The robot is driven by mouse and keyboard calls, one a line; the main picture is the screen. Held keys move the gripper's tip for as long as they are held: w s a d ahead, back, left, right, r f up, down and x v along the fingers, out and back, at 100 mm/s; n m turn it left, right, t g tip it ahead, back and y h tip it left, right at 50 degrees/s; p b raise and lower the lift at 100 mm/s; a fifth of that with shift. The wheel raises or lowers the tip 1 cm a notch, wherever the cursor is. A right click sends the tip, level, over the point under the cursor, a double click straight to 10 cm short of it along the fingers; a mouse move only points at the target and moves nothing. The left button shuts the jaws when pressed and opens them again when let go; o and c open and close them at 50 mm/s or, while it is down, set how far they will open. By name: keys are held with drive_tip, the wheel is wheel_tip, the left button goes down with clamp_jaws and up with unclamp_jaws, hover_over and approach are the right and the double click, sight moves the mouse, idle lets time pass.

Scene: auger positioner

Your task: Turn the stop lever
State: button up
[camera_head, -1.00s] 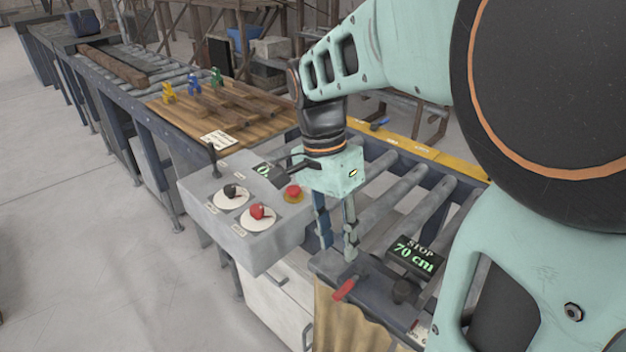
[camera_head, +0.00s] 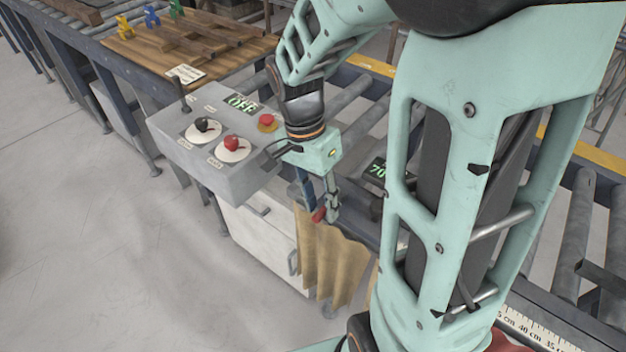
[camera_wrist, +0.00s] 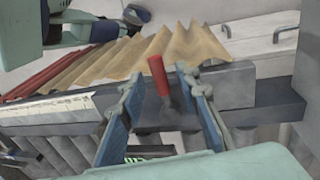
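The stop lever (camera_head: 319,215) has a red handle and sits at the front edge of the roller table, by the green-lit stop display (camera_head: 377,172). The display shows 70 and is partly hidden by my arm. My gripper (camera_head: 319,204) points down at the lever, its fingers partly covering it. In the wrist view the red handle (camera_wrist: 158,76) shows between the two blue-grey fingers, with a gap on each side. The gripper is open and holds nothing.
A grey control box (camera_head: 215,150) with a black knob, a red knob, a red button and a display reading OFF stands left of my gripper. A brown curtain (camera_head: 328,255) hangs below the table edge. A white cabinet (camera_head: 257,240) is under the box.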

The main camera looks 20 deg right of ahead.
clamp_jaws()
